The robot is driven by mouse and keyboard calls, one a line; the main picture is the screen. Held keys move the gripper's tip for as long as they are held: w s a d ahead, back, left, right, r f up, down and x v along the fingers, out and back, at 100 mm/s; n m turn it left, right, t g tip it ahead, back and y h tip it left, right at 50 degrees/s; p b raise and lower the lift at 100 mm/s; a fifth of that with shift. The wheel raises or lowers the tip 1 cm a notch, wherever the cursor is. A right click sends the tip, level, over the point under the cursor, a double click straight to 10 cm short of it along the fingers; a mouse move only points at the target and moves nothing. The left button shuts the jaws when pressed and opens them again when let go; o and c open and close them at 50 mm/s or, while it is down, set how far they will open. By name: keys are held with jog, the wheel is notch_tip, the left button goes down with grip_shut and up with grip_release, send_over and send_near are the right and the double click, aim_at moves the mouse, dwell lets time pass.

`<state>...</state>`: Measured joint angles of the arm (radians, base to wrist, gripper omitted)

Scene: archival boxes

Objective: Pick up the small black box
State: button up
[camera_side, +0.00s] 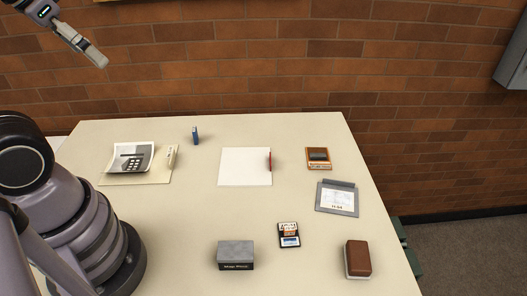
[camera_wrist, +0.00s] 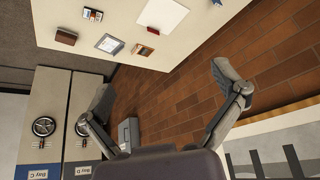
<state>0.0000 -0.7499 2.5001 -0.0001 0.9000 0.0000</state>
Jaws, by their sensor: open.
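A small, flat black box (camera_side: 289,241) with an orange-and-white label and a blue picture lies near the table's front middle. It also shows small at the top of the wrist view (camera_wrist: 92,14). A bigger box (camera_side: 236,255) with a grey top and a dark lettered front stands left of it. I cannot tell for sure which of the two the task names. My gripper (camera_wrist: 163,78) is open, fingers spread, with nothing between them. In the side view, the end of my arm is high at the top left, far from both boxes.
A brick wall (camera_side: 250,60) stands behind.

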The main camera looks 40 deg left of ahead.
jog(key=shift+w, duration=0.1)
jog(key=w+d+f+n+g+h, duration=0.4)
jog(key=w+f+n+g+h, duration=0.15)
jog(key=w+f+g, duration=0.7)
jog(key=n+h, duration=0.8)
jog(key=h, duration=0.3)
send_near(231, 242)
jog(key=shift+w+a+f+m, duration=0.15)
jog(key=shift+w+a+m, duration=0.1)
jog(key=shift+w+a, duration=0.4)
jog(key=shift+s+d+f+g, duration=0.15)
jog(key=shift+s+g, duration=0.1)
jog(key=shift+s, duration=0.05)
jog(key=x, duration=1.3)
jog(key=shift+d+f, duration=0.1)
jog(key=shift+d, duration=0.1)
jog(key=c, duration=0.8)
